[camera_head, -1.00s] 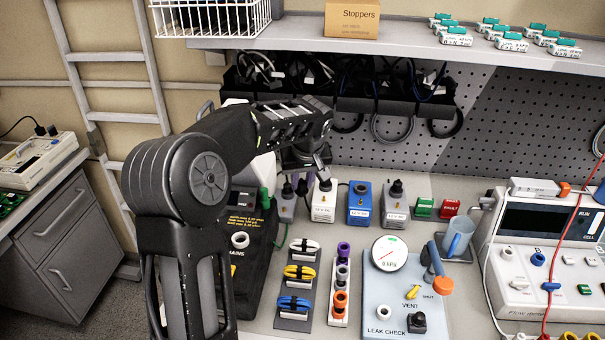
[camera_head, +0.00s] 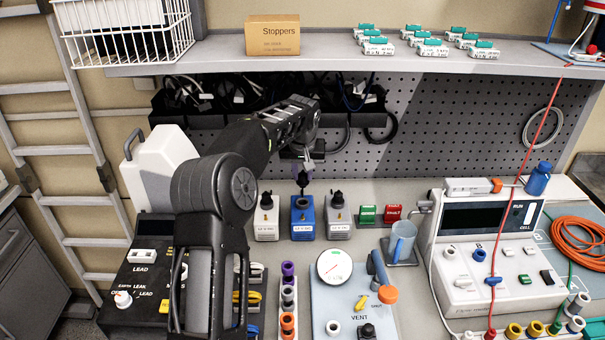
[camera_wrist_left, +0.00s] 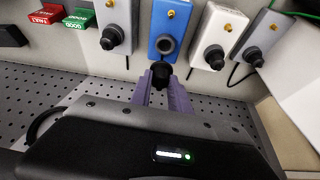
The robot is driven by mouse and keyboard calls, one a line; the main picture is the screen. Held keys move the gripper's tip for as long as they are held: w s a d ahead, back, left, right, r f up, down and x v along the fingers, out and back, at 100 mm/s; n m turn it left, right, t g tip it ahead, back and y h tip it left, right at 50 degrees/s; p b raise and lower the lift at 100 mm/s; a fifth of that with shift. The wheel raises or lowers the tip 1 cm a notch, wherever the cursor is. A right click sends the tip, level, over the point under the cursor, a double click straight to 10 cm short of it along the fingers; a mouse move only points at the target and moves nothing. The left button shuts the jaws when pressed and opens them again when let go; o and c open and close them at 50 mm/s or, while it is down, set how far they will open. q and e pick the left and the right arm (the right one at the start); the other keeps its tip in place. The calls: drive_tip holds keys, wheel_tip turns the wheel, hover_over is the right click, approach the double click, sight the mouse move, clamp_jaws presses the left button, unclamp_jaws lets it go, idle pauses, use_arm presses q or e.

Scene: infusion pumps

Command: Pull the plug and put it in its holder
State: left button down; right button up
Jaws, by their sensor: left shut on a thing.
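My left gripper (camera_head: 303,168) is shut on a black plug (camera_head: 303,182) and holds it just above the blue box (camera_head: 303,230). In the left wrist view, the purple fingers of my left gripper (camera_wrist_left: 162,88) grip the plug (camera_wrist_left: 160,74). There the plug's tip is close to the open round socket of the blue box (camera_wrist_left: 166,20). Whether the tip touches the socket I cannot tell. The white box (camera_head: 266,230) on the left and the grey box (camera_head: 340,230) on the right each have a black plug on top. My right gripper is not in view.
A gauge panel (camera_head: 333,300) lies in front. A dark cable rack (camera_head: 225,115) hangs behind on the pegboard. A shelf (camera_head: 350,62) crosses above the arm.

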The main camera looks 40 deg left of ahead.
sight(302, 186)
use_arm(q)
drive_tip(key=shift+f+b, duration=1.5)
drive_tip(key=shift+f, duration=0.7)
drive_tip(key=shift+f+b, duration=0.9)
drive_tip(key=shift+f, duration=0.3)
idle(0.4)
drive_tip(key=c, duration=1.1)
unclamp_jaws()
drive_tip(key=shift+s, duration=0.1)
drive_tip(key=shift+c, duration=0.2)
drive_tip(key=shift+o, duration=0.4)
drive_tip(key=o, duration=0.4)
drive_tip(key=shift+r, duration=0.15)
drive_tip(key=shift+r+p, duration=2.45)
drive_tip(key=shift+r, duration=0.95)
